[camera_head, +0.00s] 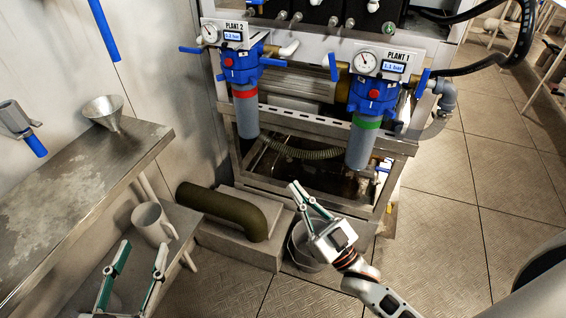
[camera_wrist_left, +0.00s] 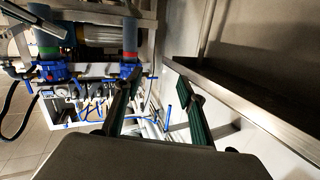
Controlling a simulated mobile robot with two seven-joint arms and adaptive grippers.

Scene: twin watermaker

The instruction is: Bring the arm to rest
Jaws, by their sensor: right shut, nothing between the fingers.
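My left gripper (camera_head: 142,251) is at the lower left of the head view, beside the lower shelf. Its two green-padded fingers are spread wide, with nothing between them; the left wrist view shows the same open fingers (camera_wrist_left: 157,76). My right gripper (camera_head: 297,188) is near the middle, in front of the plant frame and over a grey bucket (camera_head: 298,255). It is shut and empty. Its arm comes in from the lower right and partly hides the bucket.
A metal bench (camera_head: 60,205) holds a funnel (camera_head: 103,111); a white jug (camera_head: 150,222) stands on the shelf below. Plant 2 filter (camera_head: 246,115) and Plant 1 filter (camera_head: 360,142) hang on the frame. A thick olive pipe (camera_head: 225,208) lies low. Floor at right is clear.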

